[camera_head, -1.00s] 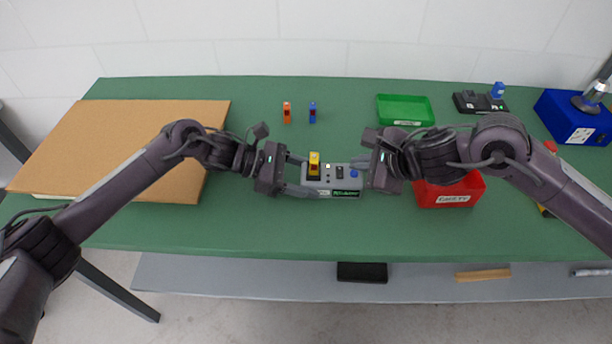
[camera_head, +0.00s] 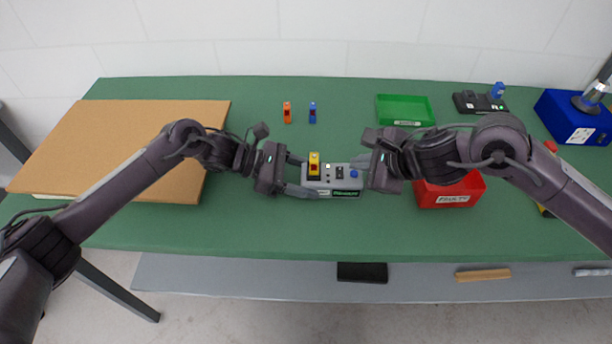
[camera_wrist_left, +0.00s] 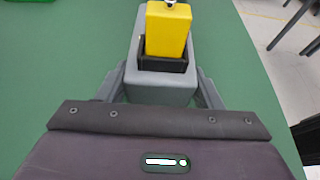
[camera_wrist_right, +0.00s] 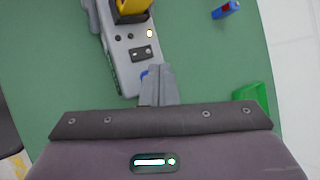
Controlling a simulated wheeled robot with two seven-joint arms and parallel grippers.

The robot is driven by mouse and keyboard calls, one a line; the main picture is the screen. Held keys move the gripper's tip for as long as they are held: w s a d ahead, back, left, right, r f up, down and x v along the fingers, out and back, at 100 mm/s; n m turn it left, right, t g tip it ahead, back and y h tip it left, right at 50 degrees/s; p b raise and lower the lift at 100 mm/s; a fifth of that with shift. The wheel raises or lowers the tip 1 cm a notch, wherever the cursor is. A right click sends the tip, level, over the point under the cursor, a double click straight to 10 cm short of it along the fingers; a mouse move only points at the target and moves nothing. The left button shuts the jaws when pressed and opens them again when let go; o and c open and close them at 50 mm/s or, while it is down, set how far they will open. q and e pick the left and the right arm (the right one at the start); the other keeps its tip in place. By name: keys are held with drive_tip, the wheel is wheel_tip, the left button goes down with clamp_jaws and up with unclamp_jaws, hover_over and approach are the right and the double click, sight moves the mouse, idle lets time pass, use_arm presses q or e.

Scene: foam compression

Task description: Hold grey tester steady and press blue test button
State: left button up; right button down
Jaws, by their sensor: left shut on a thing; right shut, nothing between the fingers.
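The grey tester (camera_head: 325,184) stands on the green table in the middle of the head view. A yellow block (camera_head: 314,160) sits upright in its black socket, also seen in the left wrist view (camera_wrist_left: 167,30). My left gripper (camera_head: 303,176) is shut on the tester's left end, one finger along each side. The blue test button (camera_head: 354,173) is at the tester's right end, partly hidden by my fingers in the right wrist view (camera_wrist_right: 144,75). My right gripper (camera_wrist_right: 158,80) is shut and empty, its tips right by the button. I cannot tell whether they touch it.
An orange block (camera_head: 287,112) and a blue block (camera_head: 312,112) stand behind the tester. A green tray (camera_head: 404,123) is back right, a red bin (camera_head: 450,200) right, under my right arm. A brown board (camera_head: 110,140) covers the left. Table in front is clear.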

sight(358, 178)
drive_tip(key=shift+f, duration=0.1)
idle(0.5)
drive_tip(key=shift+f, duration=0.3)
drive_tip(key=shift+f, duration=0.15)
idle(0.4)
drive_tip(key=shift+r, duration=0.6)
drive_tip(key=shift+r, duration=0.1)
wheel_tip(358, 178, up, 6)
drive_tip(key=shift+f, duration=0.1)
idle(0.5)
idle(0.4)
